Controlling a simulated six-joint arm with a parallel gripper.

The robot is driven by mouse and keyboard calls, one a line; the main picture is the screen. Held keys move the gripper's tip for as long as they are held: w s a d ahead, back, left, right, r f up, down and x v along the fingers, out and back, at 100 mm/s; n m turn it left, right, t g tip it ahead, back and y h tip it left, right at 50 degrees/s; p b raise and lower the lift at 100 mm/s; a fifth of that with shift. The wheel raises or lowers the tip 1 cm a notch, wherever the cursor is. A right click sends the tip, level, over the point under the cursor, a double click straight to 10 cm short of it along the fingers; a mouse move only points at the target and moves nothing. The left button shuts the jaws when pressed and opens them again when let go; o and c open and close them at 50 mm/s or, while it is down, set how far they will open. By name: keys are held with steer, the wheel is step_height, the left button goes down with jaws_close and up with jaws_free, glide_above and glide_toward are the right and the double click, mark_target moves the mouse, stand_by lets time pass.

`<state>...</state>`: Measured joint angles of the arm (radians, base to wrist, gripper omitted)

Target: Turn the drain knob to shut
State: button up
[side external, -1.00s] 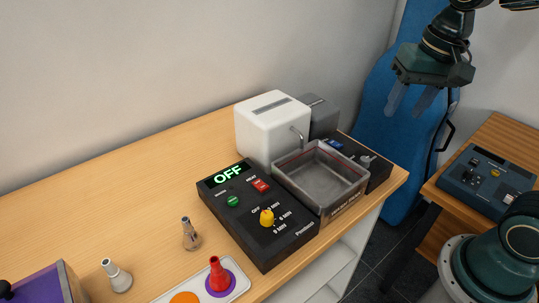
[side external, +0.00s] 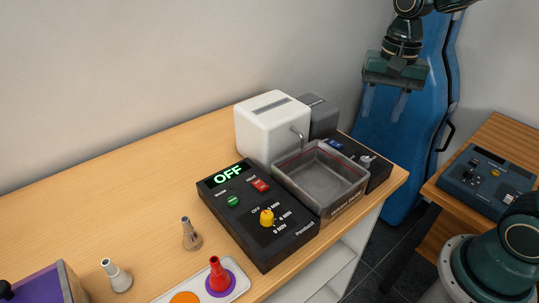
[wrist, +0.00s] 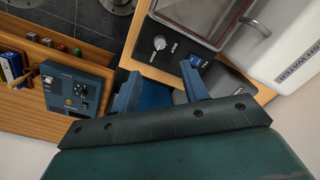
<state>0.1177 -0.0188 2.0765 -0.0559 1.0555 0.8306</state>
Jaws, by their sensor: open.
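The grey-white knob (side external: 366,161), apparently the drain knob, stands on the dark panel (side external: 378,178) at the right end of the bench, beside the metal basin. In the wrist view the knob (wrist: 159,43) shows near the top centre with small labels too blurred to read surely, and a blue switch (wrist: 196,60) is to its right. My gripper (side external: 384,104) is open and empty, pointing down, high above and behind the panel in the side view. In the wrist view its fingers (wrist: 160,72) reach toward the panel, apart from the knob.
The basin (side external: 345,197) and white box (side external: 272,130) stand close to the panel. A black control box (side external: 265,245) reading OFF is at the front. A blue instrument (side external: 483,180) lies on the right table. The floor gap is between the tables.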

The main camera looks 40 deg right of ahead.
mark_target(366, 159)
step_height(366, 159, down, 13)
steer(key=shift+w+a+r, duration=0.15)
steer(key=shift+r, duration=0.05)
stand_by(0.4)
jaws_close()
